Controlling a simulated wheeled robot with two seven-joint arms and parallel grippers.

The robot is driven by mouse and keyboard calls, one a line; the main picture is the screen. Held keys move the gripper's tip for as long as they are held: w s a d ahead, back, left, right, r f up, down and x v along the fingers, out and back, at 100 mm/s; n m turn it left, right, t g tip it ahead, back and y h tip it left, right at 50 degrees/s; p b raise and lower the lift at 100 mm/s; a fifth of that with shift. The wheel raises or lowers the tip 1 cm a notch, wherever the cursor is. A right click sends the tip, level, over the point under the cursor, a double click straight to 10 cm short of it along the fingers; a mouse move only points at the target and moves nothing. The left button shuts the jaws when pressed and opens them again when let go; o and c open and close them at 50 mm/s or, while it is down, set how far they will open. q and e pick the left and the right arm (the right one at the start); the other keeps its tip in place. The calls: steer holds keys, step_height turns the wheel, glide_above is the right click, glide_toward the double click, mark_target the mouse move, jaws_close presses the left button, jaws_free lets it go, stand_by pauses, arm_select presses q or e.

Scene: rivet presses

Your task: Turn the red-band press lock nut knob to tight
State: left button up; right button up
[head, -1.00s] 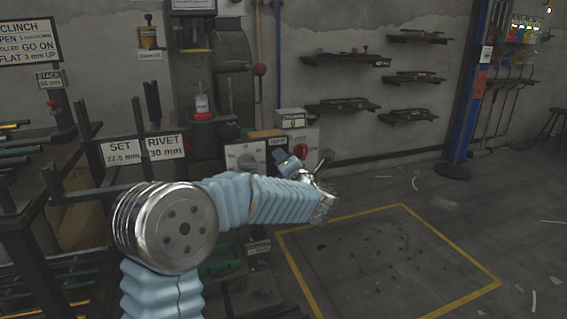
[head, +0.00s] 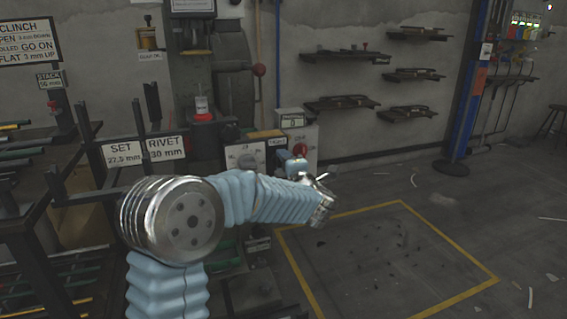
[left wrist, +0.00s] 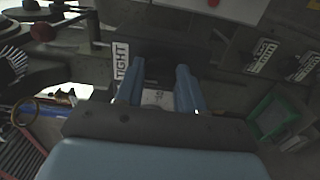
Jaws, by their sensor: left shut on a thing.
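The press (head: 190,65) stands at the back with a red plate (head: 205,118) under a small white-labelled cylinder. My left gripper (head: 293,160) is low in front of the white panels at the press's right side. In the left wrist view its two blue fingers (left wrist: 158,88) stand on either side of a dark piece (left wrist: 158,70), which I take for the lock nut knob. The fingers and wrist hide most of the knob, and its marking cannot be read. A white TIGHT label (left wrist: 121,60) is just left of the fingers. My right gripper is not in view.
A red ball (head: 301,150) is close behind my left gripper. A rack with SET and RIVET signs (head: 165,147) stands left.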

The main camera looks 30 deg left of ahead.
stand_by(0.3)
arm_select(q)
steer(key=o, duration=1)
steer(key=shift+o, duration=0.2)
steer(key=shift+d, duration=0.1)
steer(key=b+v, duration=0.1)
steer(key=v, duration=1.2)
steer(key=shift+s+d, duration=0.2)
steer(key=shift+s, duration=0.1)
